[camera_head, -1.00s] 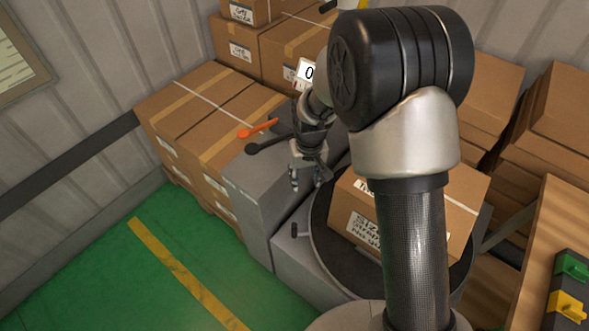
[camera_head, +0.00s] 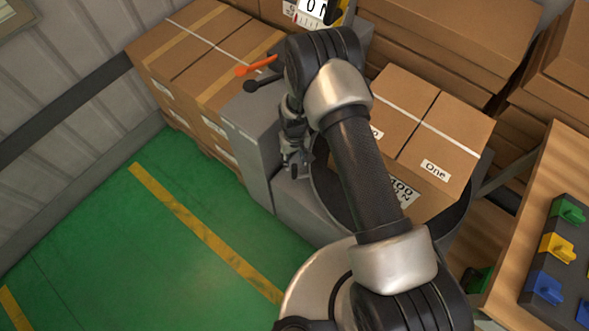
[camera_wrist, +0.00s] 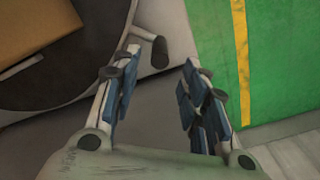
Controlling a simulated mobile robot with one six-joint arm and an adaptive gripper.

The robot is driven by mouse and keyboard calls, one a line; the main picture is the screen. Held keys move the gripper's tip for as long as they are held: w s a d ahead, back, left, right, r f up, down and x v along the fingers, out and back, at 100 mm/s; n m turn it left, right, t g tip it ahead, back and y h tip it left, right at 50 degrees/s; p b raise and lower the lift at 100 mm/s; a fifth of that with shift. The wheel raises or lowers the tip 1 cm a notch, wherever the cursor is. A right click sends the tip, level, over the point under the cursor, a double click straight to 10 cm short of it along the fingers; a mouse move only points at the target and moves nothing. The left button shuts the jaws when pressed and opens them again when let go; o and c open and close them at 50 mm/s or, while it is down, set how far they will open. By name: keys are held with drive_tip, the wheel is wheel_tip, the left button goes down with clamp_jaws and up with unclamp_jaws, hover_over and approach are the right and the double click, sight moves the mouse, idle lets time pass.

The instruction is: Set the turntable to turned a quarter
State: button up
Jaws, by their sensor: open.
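The turntable is a dark round disc (camera_head: 463,208) with a raised rim, set on a grey base. A cardboard box (camera_head: 436,141) with paper labels stands on it. The disc also shows in the wrist view (camera_wrist: 72,72), at the upper left. A short dark handle (camera_wrist: 157,47) sticks out from the turntable's edge. My gripper (camera_wrist: 162,60) is open and empty. The handle lies just ahead of the fingertips, nearer the left finger; I cannot tell whether they touch. In the head view my gripper (camera_head: 296,166) points down at the disc's left edge, and the handle is hidden there.
A grey cabinet (camera_head: 250,135) with an orange lever (camera_head: 255,67) and a black-knobbed lever (camera_head: 263,82) stands left of my gripper. Stacked cartons stand behind. A wooden bench (camera_head: 525,230) with coloured switches is at the right. Green floor (camera_head: 150,255) lies open at the left.

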sight(295, 165)
wheel_tip(295, 165, down, 7)
drive_tip(key=shift+f+b, duration=0.15)
drive_tip(key=shift+b, duration=0.8)
drive_tip(key=shift+c, duration=0.4)
clamp_jaws()
